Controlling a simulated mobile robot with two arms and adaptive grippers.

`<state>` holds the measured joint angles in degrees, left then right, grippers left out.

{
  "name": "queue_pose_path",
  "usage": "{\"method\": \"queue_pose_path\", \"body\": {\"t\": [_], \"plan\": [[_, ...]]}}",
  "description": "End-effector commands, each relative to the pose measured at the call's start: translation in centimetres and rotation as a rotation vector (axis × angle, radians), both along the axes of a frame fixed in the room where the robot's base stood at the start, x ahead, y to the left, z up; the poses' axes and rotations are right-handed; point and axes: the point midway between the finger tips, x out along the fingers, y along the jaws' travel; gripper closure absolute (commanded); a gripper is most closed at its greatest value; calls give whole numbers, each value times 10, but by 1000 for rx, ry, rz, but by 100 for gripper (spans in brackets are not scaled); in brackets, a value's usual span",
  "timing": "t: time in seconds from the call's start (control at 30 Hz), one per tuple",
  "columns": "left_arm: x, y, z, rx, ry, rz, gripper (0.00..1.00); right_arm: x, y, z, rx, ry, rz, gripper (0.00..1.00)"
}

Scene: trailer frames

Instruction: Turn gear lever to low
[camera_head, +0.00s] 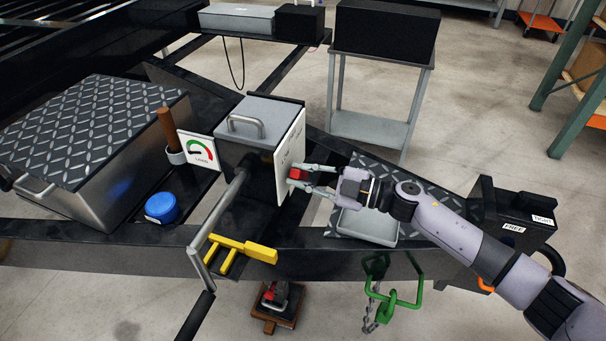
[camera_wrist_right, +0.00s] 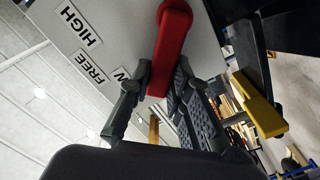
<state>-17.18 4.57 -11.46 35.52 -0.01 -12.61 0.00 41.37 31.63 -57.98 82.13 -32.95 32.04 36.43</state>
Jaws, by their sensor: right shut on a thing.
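The red gear lever (camera_head: 296,174) sticks out from a white label plate (camera_head: 291,150) on the right side of a grey metal box (camera_head: 257,118). My right gripper (camera_head: 297,179) is shut on the lever, its fingers on either side of it. In the right wrist view the red lever (camera_wrist_right: 171,50) runs between the fingertips (camera_wrist_right: 156,84). The plate there shows a HIGH label (camera_wrist_right: 80,25), a FREE label (camera_wrist_right: 90,67) and a third label (camera_wrist_right: 122,74) partly hidden by a finger. My left gripper is not in view.
A gauge sign (camera_head: 200,150), a blue cap (camera_head: 161,208) and a large metal box (camera_head: 75,125) are to the left. A grey tray (camera_head: 365,225) lies below my right arm.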

Motion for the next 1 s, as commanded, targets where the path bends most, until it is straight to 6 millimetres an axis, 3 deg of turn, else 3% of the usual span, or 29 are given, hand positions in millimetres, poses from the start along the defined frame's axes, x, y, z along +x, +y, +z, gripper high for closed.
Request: {"method": "queue_pose_path", "body": {"t": [0.03,0.07,0.33,0.7,0.87,1.0], "plan": [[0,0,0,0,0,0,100,0,0,-1,-4,-4,1,100],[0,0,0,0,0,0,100,0,0,-1,-4,-4,1,80],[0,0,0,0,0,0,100,0,0,-1,-2,-1,0,62],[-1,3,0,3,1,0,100,-1,-5,-1,-2,0,-1,62],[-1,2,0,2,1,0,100,-8,-27,-2,-4,0,-1,62],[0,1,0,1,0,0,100,-18,-56,-2,-5,2,-2,62]]}}
